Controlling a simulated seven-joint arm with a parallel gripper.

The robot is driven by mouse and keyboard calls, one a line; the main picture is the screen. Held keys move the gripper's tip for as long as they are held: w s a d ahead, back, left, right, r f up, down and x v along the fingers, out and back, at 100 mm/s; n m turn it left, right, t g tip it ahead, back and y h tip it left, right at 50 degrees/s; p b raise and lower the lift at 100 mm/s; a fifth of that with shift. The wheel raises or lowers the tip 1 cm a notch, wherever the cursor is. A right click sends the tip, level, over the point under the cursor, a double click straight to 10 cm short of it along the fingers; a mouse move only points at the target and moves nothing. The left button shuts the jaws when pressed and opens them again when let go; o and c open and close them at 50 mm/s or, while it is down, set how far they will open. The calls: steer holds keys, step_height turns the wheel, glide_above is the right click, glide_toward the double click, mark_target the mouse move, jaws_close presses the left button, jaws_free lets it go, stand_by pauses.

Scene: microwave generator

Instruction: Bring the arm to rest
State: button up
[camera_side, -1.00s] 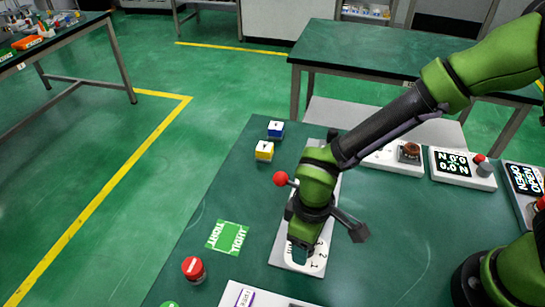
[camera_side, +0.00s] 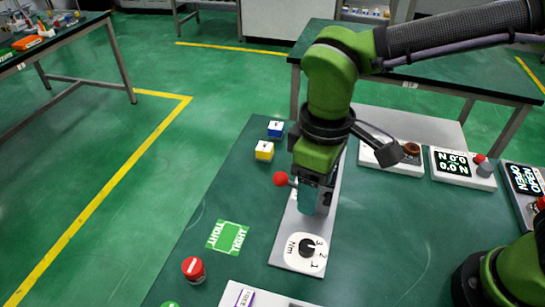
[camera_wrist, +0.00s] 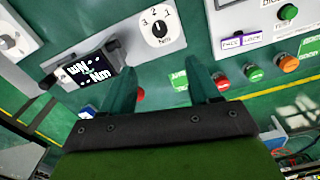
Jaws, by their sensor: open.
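My gripper (camera_side: 312,198) points down above the long grey-white panel on the green table, behind its Nm dial in the side view. In the wrist view, the two teal fingers of my gripper (camera_wrist: 161,82) are spread apart with nothing between them. The black-knobbed Nm dial (camera_side: 306,248), marked 1, 2 and 3, is uncovered and apart from the fingers. The dial also shows in the wrist view (camera_wrist: 159,30), beside a lit display (camera_wrist: 87,71). My arm is bent, with the forearm reaching in from the upper right.
A red ball knob (camera_side: 280,179) sits just left of my gripper. A red button (camera_side: 193,268) and a green TIGHT mat (camera_side: 228,237) are at front left. Several control boxes line the right.

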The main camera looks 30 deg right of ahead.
steer(key=s+d+r+m+t, duration=0.1)
steer(key=d+r+m+t, duration=0.1)
steer(key=d, duration=0.5)
steer(key=s+d+r+m+t+y, duration=0.1)
steer(key=d+r+m+t, duration=0.1)
steer(key=d+m, duration=0.3)
steer(key=s+d+r+m+t+y, duration=0.1)
steer(key=s+d+r+m+t, duration=0.1)
steer(key=d, duration=0.9)
steer(key=shift+m+t, duration=0.6)
steer(key=shift+m, duration=0.3)
